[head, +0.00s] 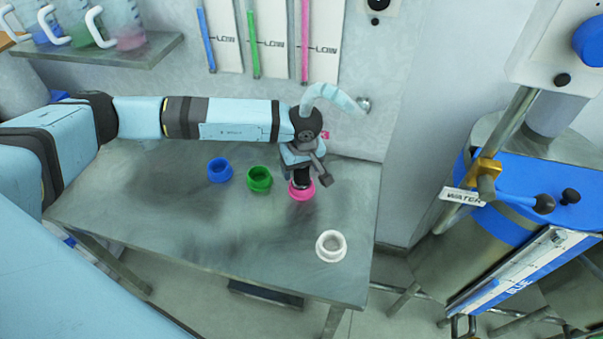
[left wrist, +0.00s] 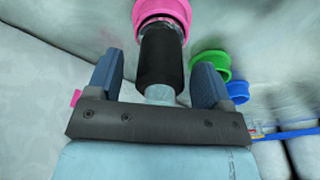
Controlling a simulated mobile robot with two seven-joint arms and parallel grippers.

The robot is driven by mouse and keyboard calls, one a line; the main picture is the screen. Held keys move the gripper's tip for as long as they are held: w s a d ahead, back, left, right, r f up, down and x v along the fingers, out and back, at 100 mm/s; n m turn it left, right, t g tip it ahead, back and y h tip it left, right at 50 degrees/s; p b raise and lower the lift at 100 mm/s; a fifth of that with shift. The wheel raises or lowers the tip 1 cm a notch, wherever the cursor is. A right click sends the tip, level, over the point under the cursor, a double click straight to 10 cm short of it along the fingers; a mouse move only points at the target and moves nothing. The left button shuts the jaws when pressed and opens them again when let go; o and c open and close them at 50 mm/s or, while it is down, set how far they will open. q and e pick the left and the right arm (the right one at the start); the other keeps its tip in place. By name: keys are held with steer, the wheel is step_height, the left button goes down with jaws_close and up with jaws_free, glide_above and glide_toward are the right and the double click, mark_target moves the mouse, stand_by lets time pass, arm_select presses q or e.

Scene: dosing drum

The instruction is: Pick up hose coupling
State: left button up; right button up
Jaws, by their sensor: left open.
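The hose coupling shows in the left wrist view as a black sleeve (left wrist: 162,60) with a pale end. It stands at the pink ring (left wrist: 163,12), which also shows on the metal table in the head view (head: 302,192). My left gripper (head: 307,165) is over the pink ring and partly hides the coupling in the head view. In the left wrist view its blue fingers (left wrist: 157,75) are open, one on each side of the sleeve, with gaps visible. My right gripper is in neither view.
A green ring (head: 259,179) and a blue ring (head: 220,170) sit left of the pink one. A white ring (head: 331,246) is near the table's (head: 200,235) right front. A drum with a blue panel (head: 530,265) stands at the right. The table's front left is clear.

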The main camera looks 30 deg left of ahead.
arm_select(q)
steer(key=shift+f, duration=0.55)
steer(key=c, duration=1.3)
steer(key=shift+r, duration=0.1)
steer(key=shift+r, duration=0.1)
step_height(320, 180, up, 20)
steer(key=b, duration=0.2)
